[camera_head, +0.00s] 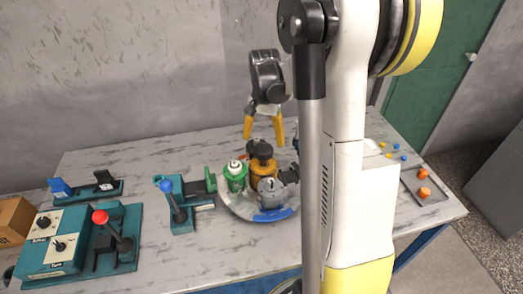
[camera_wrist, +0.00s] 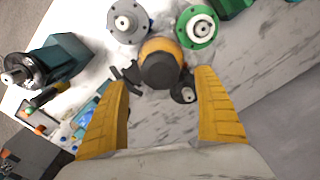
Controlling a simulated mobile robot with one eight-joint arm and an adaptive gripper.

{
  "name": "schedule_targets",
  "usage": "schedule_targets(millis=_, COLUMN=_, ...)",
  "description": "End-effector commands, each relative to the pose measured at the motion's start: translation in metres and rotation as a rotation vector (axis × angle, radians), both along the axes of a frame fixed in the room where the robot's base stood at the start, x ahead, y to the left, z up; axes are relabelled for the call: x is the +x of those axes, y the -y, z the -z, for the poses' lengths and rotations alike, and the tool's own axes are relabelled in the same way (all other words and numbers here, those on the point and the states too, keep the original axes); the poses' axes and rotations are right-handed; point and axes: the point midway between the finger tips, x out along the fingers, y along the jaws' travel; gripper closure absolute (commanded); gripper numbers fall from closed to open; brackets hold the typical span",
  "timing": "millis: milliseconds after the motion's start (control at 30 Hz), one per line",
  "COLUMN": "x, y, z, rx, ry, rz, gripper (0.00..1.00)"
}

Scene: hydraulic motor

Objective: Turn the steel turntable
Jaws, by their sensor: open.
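The steel turntable (camera_head: 237,207) is a round grey plate on the marbled table, partly hidden by my arm in the head view. It bears a green part (camera_head: 235,178), an orange part with a black knob (camera_head: 262,160) and a grey motor-like part (camera_head: 272,192). A blue piece (camera_head: 273,215) sits at its front rim. My gripper (camera_head: 263,138) has yellow fingers spread open above the back of the turntable. In the wrist view, the black knob (camera_wrist: 160,70) lies just beyond and between the open fingertips (camera_wrist: 164,76), with nothing held.
A blue-knobbed lever (camera_head: 175,200) stands left of the turntable. A teal control box (camera_head: 55,245) and red-knobbed lever (camera_head: 112,230) are at far left. A tray (camera_head: 425,190) with orange pieces is at right.

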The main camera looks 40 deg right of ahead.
Motion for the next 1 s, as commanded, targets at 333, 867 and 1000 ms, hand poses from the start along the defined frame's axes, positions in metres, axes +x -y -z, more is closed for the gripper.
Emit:
schedule_targets(millis=333, x=0.000, y=0.000, z=0.048, rx=-0.001, ry=0.001, rz=-0.001, gripper=0.20)
schedule_targets(millis=867, x=0.000, y=0.000, z=0.050, rx=0.000, ry=0.001, rz=-0.002, gripper=0.83)
schedule_targets(millis=1000, x=0.000, y=0.000, z=0.050, rx=-0.001, ry=0.001, rz=-0.001, gripper=0.84)
